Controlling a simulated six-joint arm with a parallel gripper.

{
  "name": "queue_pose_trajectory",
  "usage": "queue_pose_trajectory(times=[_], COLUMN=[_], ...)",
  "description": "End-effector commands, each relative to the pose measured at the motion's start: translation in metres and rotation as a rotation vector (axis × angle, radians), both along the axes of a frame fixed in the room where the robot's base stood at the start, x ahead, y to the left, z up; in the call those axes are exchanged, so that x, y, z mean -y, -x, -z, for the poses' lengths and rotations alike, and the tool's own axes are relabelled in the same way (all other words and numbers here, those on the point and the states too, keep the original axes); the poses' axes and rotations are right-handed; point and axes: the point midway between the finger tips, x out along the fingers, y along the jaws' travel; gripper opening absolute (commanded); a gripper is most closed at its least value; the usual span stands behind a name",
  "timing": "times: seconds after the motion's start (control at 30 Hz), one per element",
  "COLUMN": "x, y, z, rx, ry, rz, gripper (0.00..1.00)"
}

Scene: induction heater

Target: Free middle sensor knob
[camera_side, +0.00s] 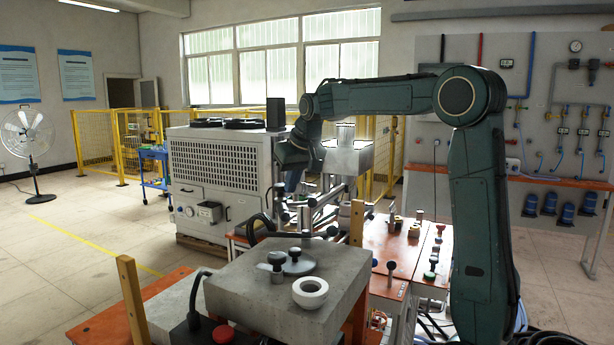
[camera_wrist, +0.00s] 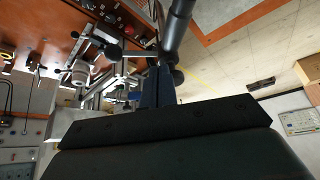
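The induction heater's metal frame (camera_side: 318,205) stands on the orange-topped bench, with rods, clamps and small black knobs. In the wrist view, a black knob (camera_wrist: 113,52) sits on the frame and another small black knob (camera_wrist: 75,35) is to its upper left. I cannot tell which is the middle sensor knob. My gripper (camera_side: 292,182) points down beside the frame's upper left, mostly hidden in the side view. In the wrist view, its dark blue finger (camera_wrist: 153,90) reaches toward a black rod (camera_wrist: 178,32). Its fingertips are partly hidden, so grip and contact are unclear.
A grey block (camera_side: 285,290) in front carries a white ring (camera_side: 310,292) and round metal pieces. A wooden post (camera_side: 357,222) rises beside the frame. A large grey cabinet (camera_side: 222,165) stands behind left. Several small parts lie on the orange bench (camera_side: 395,255). Open floor lies left.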

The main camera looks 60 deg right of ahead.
Motion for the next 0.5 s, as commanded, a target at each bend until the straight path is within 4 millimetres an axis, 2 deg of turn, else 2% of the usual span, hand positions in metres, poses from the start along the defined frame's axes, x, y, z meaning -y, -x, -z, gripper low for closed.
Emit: queue_pose_trajectory(times=[0.5], x=[-0.0008], y=[0.0061], z=[-0.0002], rx=[0.004], ry=[0.002], rz=[0.001], gripper=[0.00])
